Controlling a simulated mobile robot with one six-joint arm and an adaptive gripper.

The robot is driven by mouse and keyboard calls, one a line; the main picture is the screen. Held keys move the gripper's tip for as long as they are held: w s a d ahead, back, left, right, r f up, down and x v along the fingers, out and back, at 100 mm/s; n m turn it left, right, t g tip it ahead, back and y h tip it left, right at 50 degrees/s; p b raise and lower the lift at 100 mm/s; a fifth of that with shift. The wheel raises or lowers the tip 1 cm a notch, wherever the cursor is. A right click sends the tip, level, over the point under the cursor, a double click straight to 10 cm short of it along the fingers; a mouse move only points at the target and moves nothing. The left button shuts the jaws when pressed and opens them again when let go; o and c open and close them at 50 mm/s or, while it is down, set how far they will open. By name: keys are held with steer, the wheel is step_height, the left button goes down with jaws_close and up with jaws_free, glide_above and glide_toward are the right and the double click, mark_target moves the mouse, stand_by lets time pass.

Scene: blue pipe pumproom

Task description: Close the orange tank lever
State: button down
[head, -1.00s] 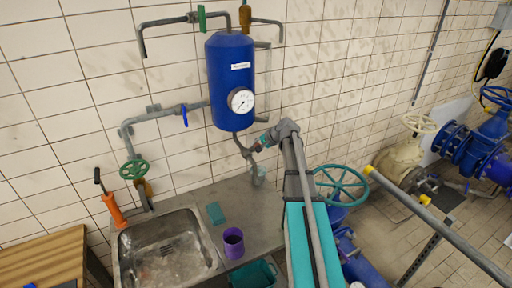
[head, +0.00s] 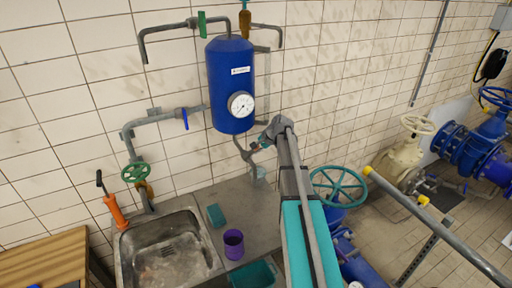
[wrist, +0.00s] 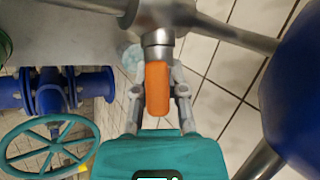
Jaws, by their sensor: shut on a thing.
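The blue tank (head: 229,75) with a white round gauge hangs on the tiled wall in the head view. A grey pipe runs down from its underside. In the wrist view the orange tank lever (wrist: 157,88) points from a metal valve fitting (wrist: 157,40) toward my gripper's teal body. My gripper (wrist: 158,97) has one finger on each side of the lever and is shut on it. In the head view my gripper (head: 262,141) is below and right of the tank, and the lever there is hidden or too small to tell.
Below are a steel sink (head: 168,250), a purple cup (head: 233,243) and a teal sponge (head: 216,215) on the counter. A teal handwheel (head: 340,187) stands right of my arm. A blue handle (head: 185,118) is on the left pipe. Wall pipes border the tank.

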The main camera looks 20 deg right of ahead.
steer(key=shift+s+m+g+h+p, duration=0.1)
steer(key=shift+m+g+h+p, duration=0.3)
steer(key=shift+m+g+p, duration=0.55)
steer(key=shift+s+f+m+g, duration=0.1)
steer(key=shift+s+m+g, duration=0.1)
steer(key=shift+m+g, duration=0.8)
steer(key=shift+g, duration=0.25)
steer(key=c, duration=0.7)
jaws_free()
steer(key=shift+n, duration=0.45)
